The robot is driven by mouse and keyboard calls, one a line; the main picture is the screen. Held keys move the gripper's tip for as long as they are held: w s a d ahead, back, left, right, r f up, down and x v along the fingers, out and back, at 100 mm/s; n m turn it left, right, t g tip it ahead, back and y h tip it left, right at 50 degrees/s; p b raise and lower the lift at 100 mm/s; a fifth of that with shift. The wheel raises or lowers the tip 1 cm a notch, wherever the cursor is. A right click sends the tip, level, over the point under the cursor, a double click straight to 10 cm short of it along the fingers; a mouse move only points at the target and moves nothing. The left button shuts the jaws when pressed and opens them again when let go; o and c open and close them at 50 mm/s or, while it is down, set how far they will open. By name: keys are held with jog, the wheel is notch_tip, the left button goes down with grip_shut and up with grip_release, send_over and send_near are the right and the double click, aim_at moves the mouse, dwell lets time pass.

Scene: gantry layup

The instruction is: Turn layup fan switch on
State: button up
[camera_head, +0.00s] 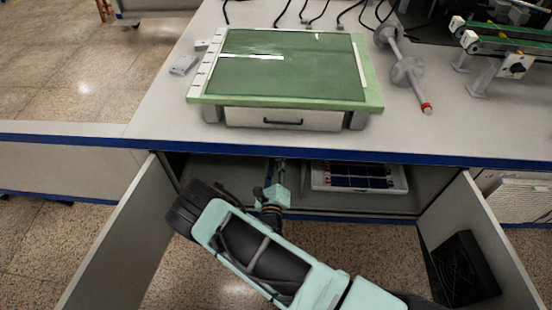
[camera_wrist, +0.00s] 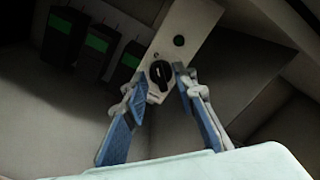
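The fan switch is a black rotary knob (camera_wrist: 160,73) on a pale narrow panel (camera_wrist: 188,22) in the wrist view. In the head view my gripper (camera_head: 277,168) reaches into the open cabinet under the bench, and the knob is hidden there.
Open cabinet doors stand left (camera_head: 122,235) and right (camera_head: 478,235) of my arm. A tray with dark panels (camera_head: 358,177) lies on the cabinet shelf, right of my gripper. Green-marked dark boxes (camera_wrist: 98,45) show in the wrist view. A green layup board (camera_head: 285,65) stands on the bench above.

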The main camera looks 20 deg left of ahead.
dwell(0.3)
grip_shut()
jog(key=shift+r+m, duration=0.1)
jog(key=shift+m, duration=0.2)
jog(key=m+p, duration=0.7)
jog(key=m, duration=1)
jog(key=shift+w+d, duration=0.1)
jog(key=shift+w, duration=0.05)
jog(key=shift+m, duration=0.3)
dwell(0.4)
